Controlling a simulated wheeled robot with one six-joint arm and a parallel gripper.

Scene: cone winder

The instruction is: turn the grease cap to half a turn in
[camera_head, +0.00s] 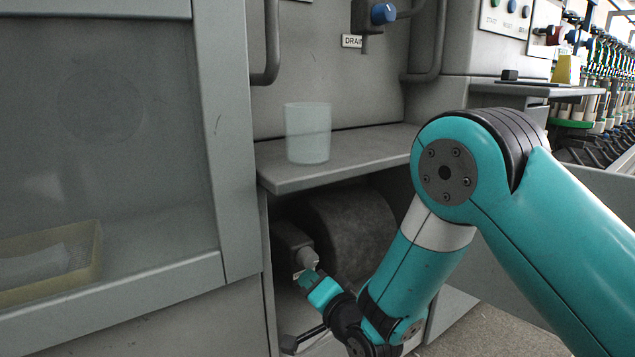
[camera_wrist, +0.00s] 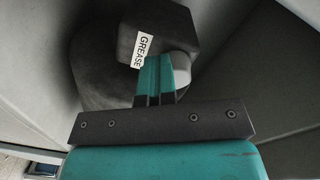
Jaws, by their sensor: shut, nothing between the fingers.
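The grease cap (camera_head: 307,257) is a small light-grey knob on the front of a dark block (camera_head: 289,238) in the open bay below the shelf. In the wrist view the cap (camera_wrist: 182,67) shows just right of my fingers, partly hidden by them. The dark block there carries a white label (camera_wrist: 142,48) reading GREASE. My gripper (camera_head: 309,280) is at the cap, just below it in the head view. In the wrist view its teal fingers (camera_wrist: 154,72) are together with nothing between them. I cannot tell whether they touch the cap. No turn mark is readable on the cap.
A translucent cup (camera_head: 308,132) stands on the grey shelf (camera_head: 345,160) above the bay. A large dark drum (camera_head: 352,225) sits behind the block. A blue-knobbed drain valve (camera_head: 383,13) is above.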

